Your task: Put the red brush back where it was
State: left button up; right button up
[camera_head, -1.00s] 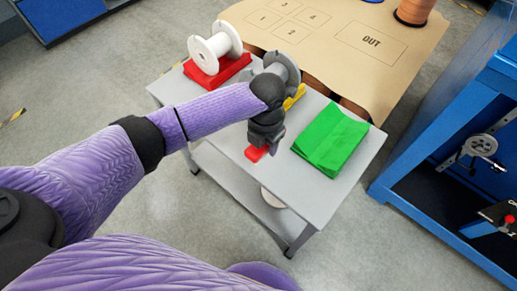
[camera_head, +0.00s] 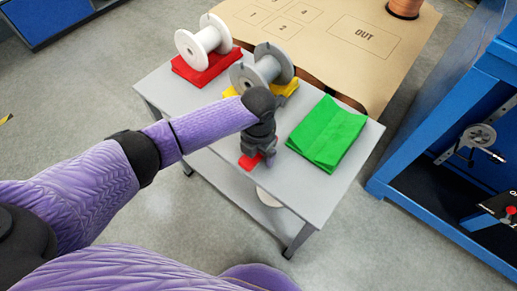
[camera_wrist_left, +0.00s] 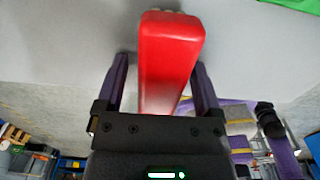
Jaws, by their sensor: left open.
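The red brush (camera_head: 248,162) lies at the near edge of the grey cart top, partly hidden by my left gripper (camera_head: 261,155) above it. In the left wrist view the brush (camera_wrist_left: 170,55) is a long red block running between the two fingers of my left gripper (camera_wrist_left: 160,78). The fingers are open, with a gap visible on both sides of the brush. My right gripper is in neither view.
The cart top (camera_head: 225,130) also holds a green cloth (camera_head: 327,133), a red cloth (camera_head: 207,69) under a white spool (camera_head: 203,42), and a yellow cloth (camera_head: 289,88) under a grey spool (camera_head: 262,68). A blue cabinet (camera_head: 430,110) stands at the right.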

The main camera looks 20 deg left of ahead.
pick_arm(q)
notch_tip(320, 180, up, 12)
jog(key=p, duration=0.6)
jog(key=shift+r, duration=0.15)
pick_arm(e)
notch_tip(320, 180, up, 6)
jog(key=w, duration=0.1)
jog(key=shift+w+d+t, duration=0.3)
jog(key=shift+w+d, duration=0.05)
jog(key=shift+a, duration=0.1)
